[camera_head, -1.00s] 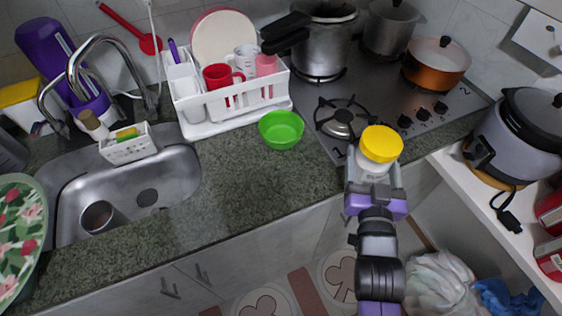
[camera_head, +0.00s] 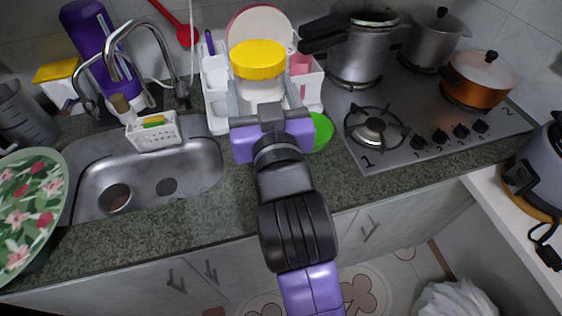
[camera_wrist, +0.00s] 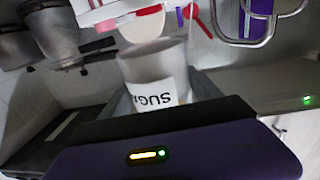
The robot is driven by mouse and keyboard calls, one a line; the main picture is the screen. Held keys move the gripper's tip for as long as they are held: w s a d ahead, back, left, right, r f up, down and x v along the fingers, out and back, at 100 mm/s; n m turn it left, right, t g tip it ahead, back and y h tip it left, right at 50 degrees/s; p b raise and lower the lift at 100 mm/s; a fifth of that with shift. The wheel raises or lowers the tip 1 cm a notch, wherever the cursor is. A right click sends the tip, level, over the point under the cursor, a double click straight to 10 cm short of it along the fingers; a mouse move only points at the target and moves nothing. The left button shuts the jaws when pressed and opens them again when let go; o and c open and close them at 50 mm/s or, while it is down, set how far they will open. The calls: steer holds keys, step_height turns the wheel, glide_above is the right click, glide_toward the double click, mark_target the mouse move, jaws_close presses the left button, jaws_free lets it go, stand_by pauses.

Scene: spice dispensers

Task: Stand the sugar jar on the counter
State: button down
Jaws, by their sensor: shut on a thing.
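The sugar jar (camera_head: 262,92) is white with a yellow lid and is upright in my gripper (camera_head: 268,102) in the head view. The gripper is shut on its sides. The jar appears in front of the dish rack, and I cannot tell its exact height above the counter. In the wrist view the jar (camera_wrist: 158,80) shows a label reading "SUG", with the rest cut off by the gripper. The granite counter (camera_head: 215,215) runs under and around the gripper.
A green bowl (camera_head: 322,132) is partly hidden behind my gripper. The white dish rack (camera_head: 217,100) stands behind the jar. The sink (camera_head: 190,160) is to the left and the gas stove (camera_head: 400,145) to the right. Bare counter shows along the front edge.

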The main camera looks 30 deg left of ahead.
step_height(320, 180, down, 19)
steer(key=shift+f, duration=0.1)
stand_by(0.5)
steer(key=shift+c, duration=0.7)
jaws_free()
steer(key=shift+f, duration=0.25)
steer(key=shift+r, duration=0.25)
steer(key=b+v, duration=0.1)
steer(key=v, duration=0.9)
steer(key=shift+s+d+f, duration=0.15)
steer(key=shift+s+d, duration=0.1)
steer(key=shift+s, duration=0.05)
steer(key=shift+s+d, duration=0.4)
steer(key=shift+d, duration=0.1)
